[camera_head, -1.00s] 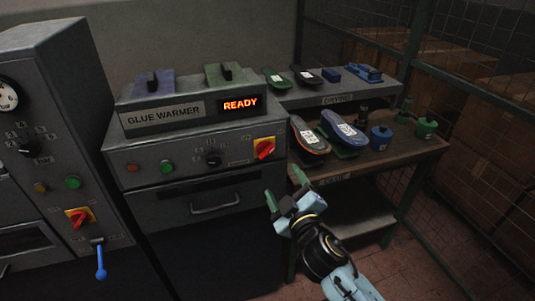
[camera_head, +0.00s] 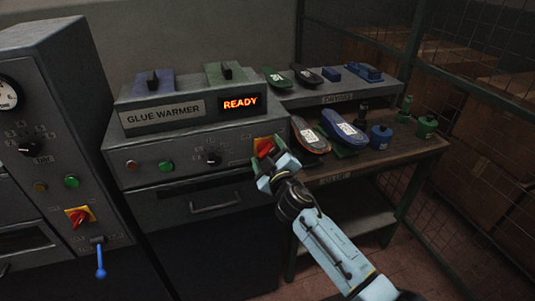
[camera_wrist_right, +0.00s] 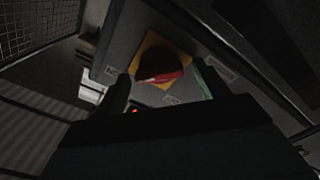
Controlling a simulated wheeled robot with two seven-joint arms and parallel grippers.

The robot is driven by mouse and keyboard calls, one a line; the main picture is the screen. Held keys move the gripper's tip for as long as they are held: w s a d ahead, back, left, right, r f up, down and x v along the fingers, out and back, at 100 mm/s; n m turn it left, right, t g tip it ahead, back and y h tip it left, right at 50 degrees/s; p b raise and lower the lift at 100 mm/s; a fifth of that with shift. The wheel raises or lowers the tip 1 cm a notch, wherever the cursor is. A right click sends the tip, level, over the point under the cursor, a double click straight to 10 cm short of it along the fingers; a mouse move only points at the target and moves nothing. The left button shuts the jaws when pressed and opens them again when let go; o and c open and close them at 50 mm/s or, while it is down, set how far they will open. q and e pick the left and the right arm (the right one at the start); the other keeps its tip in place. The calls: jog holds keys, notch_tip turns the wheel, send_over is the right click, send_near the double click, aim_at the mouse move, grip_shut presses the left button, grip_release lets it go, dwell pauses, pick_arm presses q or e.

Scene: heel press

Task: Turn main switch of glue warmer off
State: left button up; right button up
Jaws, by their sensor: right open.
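The glue warmer (camera_head: 160,199) is a grey cabinet with a lit orange READY display (camera_head: 240,103). Its main switch is a red rotary knob on a yellow plate (camera_head: 266,146), at the right end of the front panel. It also shows in the right wrist view as a red knob (camera_wrist_right: 160,67), with its handle pointing to the right. My right gripper (camera_head: 267,172) is open in front of the switch and partly covers it in the head view. I cannot tell whether the fingers touch the knob. My left gripper is not in view.
A grey machine at left has a similar red switch (camera_head: 78,217) and a blue-handled lever (camera_head: 100,270). A mesh fence (camera_head: 480,120) stands at far right.

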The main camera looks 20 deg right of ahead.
jog(key=c, duration=1)
jog(key=shift+n, duration=0.4)
jog(key=n, duration=0.4)
jog(key=shift+f, duration=0.1)
jog(key=n, duration=0.4)
jog(key=shift+n+p, duration=0.3)
jog(key=shift+p, duration=0.1)
jog(key=n, duration=0.4)
jog(key=shift+f+p, duration=0.15)
jog(key=shift+p, duration=0.2)
jog(key=shift+f+n+p, duration=0.1)
jog(key=shift+n+p, duration=0.3)
jog(key=shift+n, duration=1.8)
